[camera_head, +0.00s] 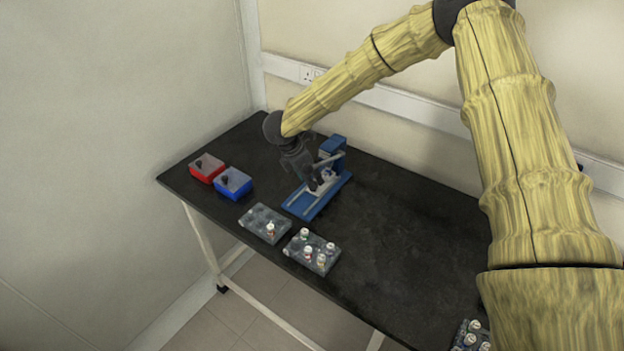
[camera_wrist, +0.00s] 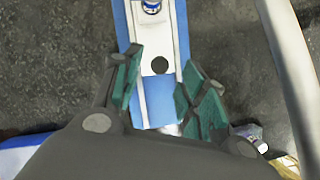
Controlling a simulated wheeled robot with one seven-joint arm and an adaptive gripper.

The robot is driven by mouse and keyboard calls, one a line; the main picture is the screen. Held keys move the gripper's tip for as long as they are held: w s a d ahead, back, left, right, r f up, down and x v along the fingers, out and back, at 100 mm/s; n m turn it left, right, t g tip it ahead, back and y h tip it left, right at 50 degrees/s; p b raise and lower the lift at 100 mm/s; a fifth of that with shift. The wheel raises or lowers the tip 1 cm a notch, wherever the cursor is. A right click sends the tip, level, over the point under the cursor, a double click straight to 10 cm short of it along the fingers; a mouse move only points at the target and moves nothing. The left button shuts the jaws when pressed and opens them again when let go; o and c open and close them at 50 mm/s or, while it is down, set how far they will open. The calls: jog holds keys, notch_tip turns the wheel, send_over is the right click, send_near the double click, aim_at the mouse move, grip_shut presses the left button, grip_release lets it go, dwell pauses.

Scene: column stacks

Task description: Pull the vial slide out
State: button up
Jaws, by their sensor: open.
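The vial slide is a pale plate (camera_wrist: 160,45) on a blue rail in the wrist view, with a round dark hole and a blue-and-white vial (camera_wrist: 151,5) at the top edge. The blue rail base (camera_head: 301,205) stands on the black table in the head view. My gripper (camera_wrist: 163,93) is open, its teal pads on either side of the rail with nothing between them that I can see held. In the head view my gripper (camera_head: 314,181) is over the blue device and hides part of the slide.
A grey bar (camera_wrist: 292,70) runs close on the right in the wrist view. A red bin (camera_head: 206,169) and a blue bin (camera_head: 233,184) stand left of the device. Two vial racks (camera_head: 264,224) (camera_head: 311,251) stand in front.

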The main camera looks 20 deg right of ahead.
jog(key=shift+x, duration=1.4)
grip_shut()
